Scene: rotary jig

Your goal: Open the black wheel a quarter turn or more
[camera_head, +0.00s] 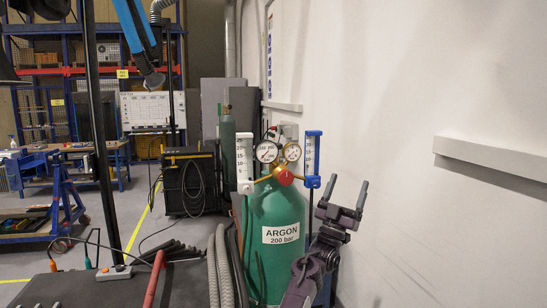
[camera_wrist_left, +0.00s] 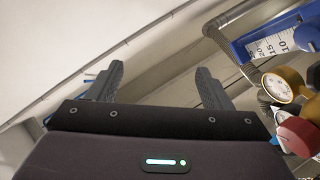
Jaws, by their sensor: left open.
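I cannot make out a black wheel in either view. A green gas cylinder (camera_head: 275,235) labelled ARGON stands upright in the head view. On its top sits a regulator with two round gauges (camera_head: 267,152) and a red knob (camera_head: 285,178). My left gripper (camera_head: 347,192) is open and empty, right of the cylinder and apart from it, with its fingers pointing up. In the left wrist view my left gripper (camera_wrist_left: 160,72) has nothing between its fingers. The red knob (camera_wrist_left: 298,135) and a gauge (camera_wrist_left: 280,88) lie to its right there.
A white flowmeter (camera_head: 244,163) and a blue flowmeter (camera_head: 312,158) flank the gauges; the blue one is nearest my gripper. A white wall (camera_head: 420,90) with a ledge (camera_head: 490,158) bounds the right. Grey hoses (camera_head: 220,265) and a dark tabletop (camera_head: 75,290) are at the lower left.

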